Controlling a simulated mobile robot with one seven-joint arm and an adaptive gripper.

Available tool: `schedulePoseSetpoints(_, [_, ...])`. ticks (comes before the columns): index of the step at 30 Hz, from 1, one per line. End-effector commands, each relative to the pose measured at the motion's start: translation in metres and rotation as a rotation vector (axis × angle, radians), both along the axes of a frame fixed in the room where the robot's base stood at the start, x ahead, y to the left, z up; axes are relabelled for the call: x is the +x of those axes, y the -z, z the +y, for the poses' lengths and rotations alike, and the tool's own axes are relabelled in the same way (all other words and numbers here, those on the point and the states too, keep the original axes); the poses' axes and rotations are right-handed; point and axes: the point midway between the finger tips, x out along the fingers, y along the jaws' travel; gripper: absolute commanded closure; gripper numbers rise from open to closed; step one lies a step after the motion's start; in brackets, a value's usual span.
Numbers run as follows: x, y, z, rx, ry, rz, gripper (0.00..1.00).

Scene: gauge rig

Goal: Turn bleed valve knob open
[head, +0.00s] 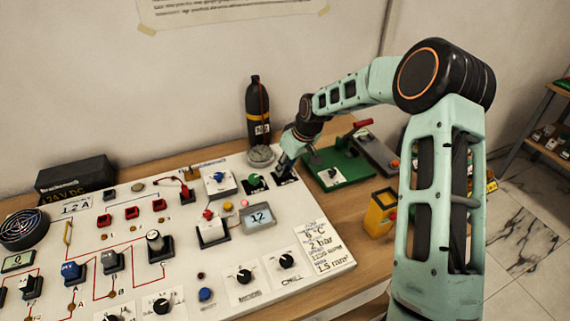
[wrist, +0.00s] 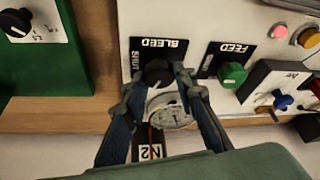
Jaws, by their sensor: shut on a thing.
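The bleed valve knob (wrist: 157,73) is black and sits on a black plate marked BLEED (wrist: 165,47), with SHUT lettered at its left in the wrist view. My gripper (wrist: 158,80) is shut on this knob, one finger on each side. I cannot make out the knob's pointer. In the head view my gripper (head: 286,162) is at the back right edge of the white panel (head: 180,268), over the bleed plate (head: 287,178). My fingers hide the knob there.
The green FEED knob (wrist: 232,74) is close to the right finger in the wrist view. A round grey gauge (head: 261,156) and a black N2 bottle (head: 257,112) stand just behind the panel.

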Motion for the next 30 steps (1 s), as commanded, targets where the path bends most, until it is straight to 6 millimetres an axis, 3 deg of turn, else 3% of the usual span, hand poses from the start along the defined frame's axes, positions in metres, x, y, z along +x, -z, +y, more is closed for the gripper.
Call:
schedulePoseSetpoints(15, [0.0022,0.0005,-0.0019,-0.001,-0.356,-0.002,0.99])
schedulePoseSetpoints(30, [0.0021,0.0002,-0.0019,-0.003,-0.434,-0.001,0.99])
